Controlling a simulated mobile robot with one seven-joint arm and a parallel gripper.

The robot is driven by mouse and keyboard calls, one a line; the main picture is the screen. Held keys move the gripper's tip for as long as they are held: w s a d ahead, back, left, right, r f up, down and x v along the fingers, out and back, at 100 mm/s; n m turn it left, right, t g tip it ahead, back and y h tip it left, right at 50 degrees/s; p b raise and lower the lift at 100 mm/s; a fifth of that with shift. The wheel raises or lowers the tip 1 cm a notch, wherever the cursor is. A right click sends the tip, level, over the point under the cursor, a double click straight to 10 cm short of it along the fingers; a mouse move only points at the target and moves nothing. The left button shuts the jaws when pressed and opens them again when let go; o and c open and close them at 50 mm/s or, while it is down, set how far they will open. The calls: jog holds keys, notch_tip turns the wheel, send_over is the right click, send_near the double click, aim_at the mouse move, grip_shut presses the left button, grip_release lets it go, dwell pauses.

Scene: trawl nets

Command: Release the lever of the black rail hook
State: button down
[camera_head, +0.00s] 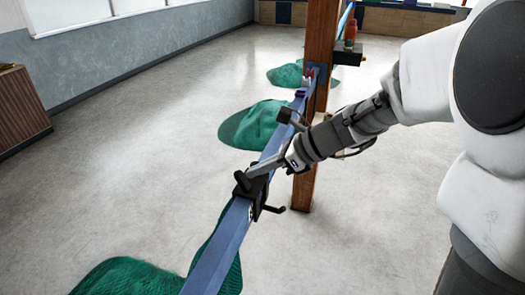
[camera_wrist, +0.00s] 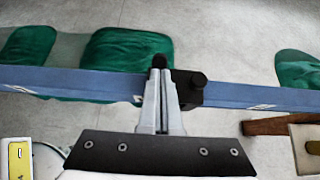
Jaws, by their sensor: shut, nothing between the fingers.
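The black rail hook (camera_head: 257,191) is clamped around the blue rail (camera_head: 220,245), with a prong sticking out to its right. In the wrist view the closed fingers (camera_wrist: 160,82) overlap the hook's left part. I cannot tell whether they touch it. The lever's exact position is hard to make out behind the fingers.
Green nets (camera_head: 252,124) lie on the floor along the rail. A wooden post (camera_head: 322,60) stands beside the rail behind my arm, with a small dark shelf (camera_head: 349,53) on it. Another dark fitting (camera_head: 286,116) sits farther along the rail.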

jog(key=shift+r+p, duration=0.75)
jog(key=shift+p, duration=0.05)
